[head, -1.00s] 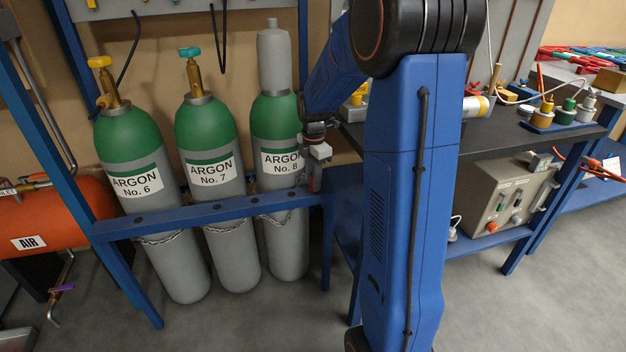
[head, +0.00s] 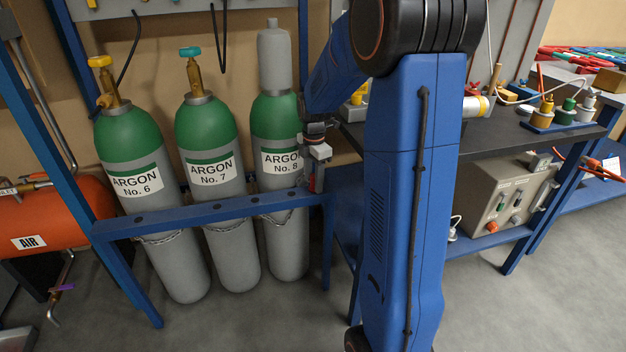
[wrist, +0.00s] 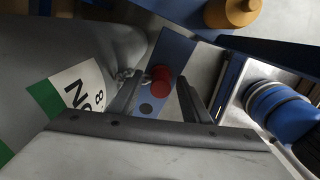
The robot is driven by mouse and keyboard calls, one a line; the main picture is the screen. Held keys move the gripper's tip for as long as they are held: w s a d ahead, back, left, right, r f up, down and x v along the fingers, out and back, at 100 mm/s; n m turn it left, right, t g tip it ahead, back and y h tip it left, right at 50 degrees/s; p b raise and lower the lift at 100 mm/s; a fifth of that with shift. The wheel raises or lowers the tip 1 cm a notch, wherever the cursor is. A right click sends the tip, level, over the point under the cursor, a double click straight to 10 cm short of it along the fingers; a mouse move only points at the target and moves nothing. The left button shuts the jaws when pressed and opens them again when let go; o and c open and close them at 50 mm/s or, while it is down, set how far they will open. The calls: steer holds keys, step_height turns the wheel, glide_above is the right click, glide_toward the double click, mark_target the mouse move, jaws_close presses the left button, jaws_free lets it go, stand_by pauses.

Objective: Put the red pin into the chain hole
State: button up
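The red pin (wrist: 160,76) shows as a round red head over the blue rail in the wrist view. My gripper (wrist: 161,80) has its two dark fingers spread, one on each side of the pin, with a visible gap to it on both sides. A dark round hole (wrist: 146,107) lies in the rail just below the pin in the picture. A chain (wrist: 126,74) shows near the left finger, against the grey cylinder. In the head view my gripper (head: 313,178) is at the right end of the blue rail (head: 220,208), beside cylinder No. 8; its fingertips are small and unclear there.
Argon cylinders No. 6 (head: 155,235), No. 7 (head: 222,230) and No. 8 (head: 287,225) stand behind the rail. A dark-topped bench (head: 500,135) is close on the right, with a control box (head: 500,200) on its shelf. Floor in front is clear.

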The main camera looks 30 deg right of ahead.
steer(key=shift+s+d+f, duration=0.15)
steer(key=shift+s+f, duration=0.4)
step_height(320, 180, up, 18)
steer(key=shift+w+a+r, duration=0.2)
steer(key=shift+w+r, duration=0.05)
steer(key=shift+w, duration=0.1)
steer(key=s+a+f+m+t, duration=0.1)
steer(key=s+a+m, duration=0.4)
steer(key=s, duration=0.5)
steer(key=s+a+f+m+t, duration=0.2)
steer(key=s+a+m, duration=0.3)
steer(key=s, duration=0.5)
steer(key=s+a+f+m+t, duration=0.1)
steer(key=s+a+m, duration=0.4)
steer(key=s, duration=0.5)
steer(key=f+m, duration=0.1)
steer(key=m, duration=0.1)
steer(key=shift+a+f+m+t, duration=0.2)
steer(key=shift+f+m+t, duration=0.1)
steer(key=shift+f+m, duration=0.1)
